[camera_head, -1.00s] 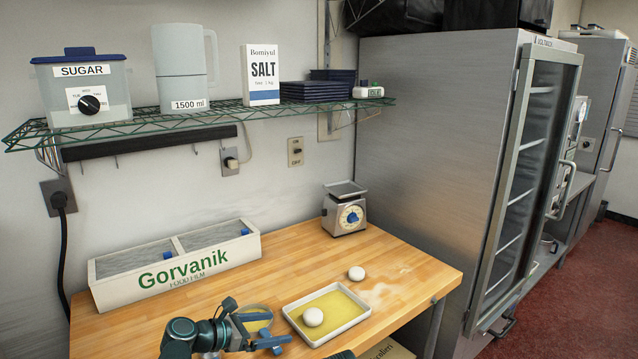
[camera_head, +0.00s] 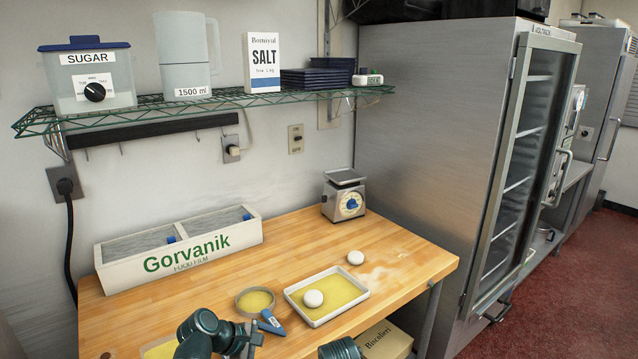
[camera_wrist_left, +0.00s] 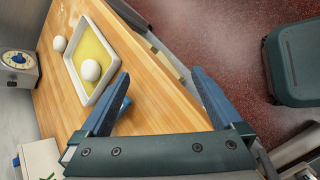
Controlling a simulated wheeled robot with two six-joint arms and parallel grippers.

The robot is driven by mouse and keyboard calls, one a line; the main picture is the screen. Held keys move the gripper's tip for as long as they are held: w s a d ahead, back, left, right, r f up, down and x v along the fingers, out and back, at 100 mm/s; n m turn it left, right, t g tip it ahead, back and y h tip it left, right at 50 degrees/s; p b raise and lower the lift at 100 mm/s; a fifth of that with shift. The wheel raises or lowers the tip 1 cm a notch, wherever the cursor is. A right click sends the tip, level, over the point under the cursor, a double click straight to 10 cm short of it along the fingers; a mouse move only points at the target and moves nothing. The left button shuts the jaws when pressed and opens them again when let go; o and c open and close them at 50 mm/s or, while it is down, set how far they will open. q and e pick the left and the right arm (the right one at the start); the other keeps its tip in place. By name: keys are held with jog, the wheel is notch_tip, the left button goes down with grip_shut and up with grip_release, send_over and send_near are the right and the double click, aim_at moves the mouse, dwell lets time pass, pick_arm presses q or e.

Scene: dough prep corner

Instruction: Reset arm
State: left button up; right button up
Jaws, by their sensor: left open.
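My left gripper (camera_wrist_left: 160,74) shows in the left wrist view with its two blue fingers spread wide and nothing between them. It hangs over the front part of the wooden table (camera_wrist_left: 150,95), near the table's edge. In the head view my left arm comes in at the bottom, and its fingers cannot be made out there. My right gripper does not show in either view.
A white tray (camera_head: 318,320) with a dough ball (camera_head: 313,298) lies on the table. Another dough ball (camera_head: 355,257) is behind it. A round dish (camera_head: 240,303) and a blue tool (camera_head: 271,322) lie left of the tray. A scale (camera_head: 344,198) and film box (camera_head: 180,262) stand behind.

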pick_arm(q)
jog(key=s+a+f+m+g+y, duration=0.4)
jog(key=s+a+f+m+y, duration=0.35)
jog(key=m, duration=0.85)
jog(key=s+d+f+m+b, duration=0.1)
jog(key=s+d+f+b, duration=0.1)
jog(key=d, duration=0.4)
jog(key=s+d+f+m+y+b, duration=0.1)
jog(key=s+d+f+m+b, duration=0.1)
jog(key=s+d+b, duration=0.2)
jog(key=shift+s+d+f+m+g, duration=0.3)
jog(key=shift+s+d+f+g, duration=0.1)
jog(key=shift+d, duration=0.6)
